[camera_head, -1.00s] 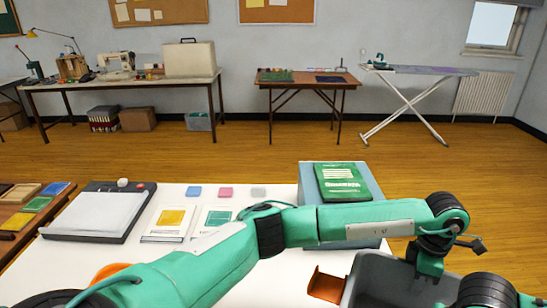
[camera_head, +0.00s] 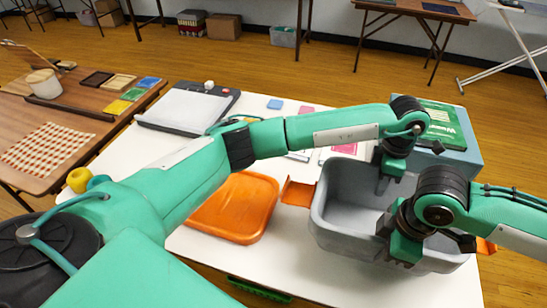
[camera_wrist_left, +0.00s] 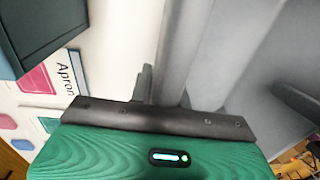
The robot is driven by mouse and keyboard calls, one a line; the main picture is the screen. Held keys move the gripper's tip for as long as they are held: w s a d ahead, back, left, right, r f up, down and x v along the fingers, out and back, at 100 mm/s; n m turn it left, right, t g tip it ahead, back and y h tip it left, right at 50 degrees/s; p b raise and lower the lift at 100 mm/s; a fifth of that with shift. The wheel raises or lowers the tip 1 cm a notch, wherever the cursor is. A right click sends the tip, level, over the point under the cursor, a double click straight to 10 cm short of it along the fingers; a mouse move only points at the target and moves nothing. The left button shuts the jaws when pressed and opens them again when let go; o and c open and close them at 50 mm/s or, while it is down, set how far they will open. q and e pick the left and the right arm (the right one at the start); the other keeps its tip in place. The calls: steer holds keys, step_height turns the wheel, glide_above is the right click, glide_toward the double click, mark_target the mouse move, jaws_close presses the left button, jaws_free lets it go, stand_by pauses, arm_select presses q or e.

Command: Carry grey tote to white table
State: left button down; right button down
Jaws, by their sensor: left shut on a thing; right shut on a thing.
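The grey tote (camera_head: 335,236) is an open, empty-looking bin at the right part of the white table (camera_head: 350,289). My left gripper (camera_head: 390,180) is shut on its far rim, and my right gripper (camera_head: 403,246) is shut on its near rim. The tote looks upright; I cannot tell if its bottom touches the table. In the left wrist view, the tote's grey wall (camera_wrist_left: 190,55) runs up from my left gripper's jaws (camera_wrist_left: 148,82). My grippers and right arm hide part of the tote.
An orange tray (camera_head: 238,205) lies left of the tote, with an orange piece (camera_head: 298,193) between them. A blue-grey box (camera_head: 468,158) with a green book (camera_head: 446,126) stands behind. A paper trimmer (camera_head: 188,110) sits at the back left. A wooden table (camera_head: 80,110) stands left.

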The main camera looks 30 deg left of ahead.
arm_select(q)
steer(key=shift+a+r, duration=0.1)
steer(key=shift+a, duration=0.05)
arm_select(e)
steer(key=shift+a, duration=0.15)
arm_select(q)
steer(key=shift+f, duration=0.25)
arm_select(e)
steer(key=shift+f, duration=0.3)
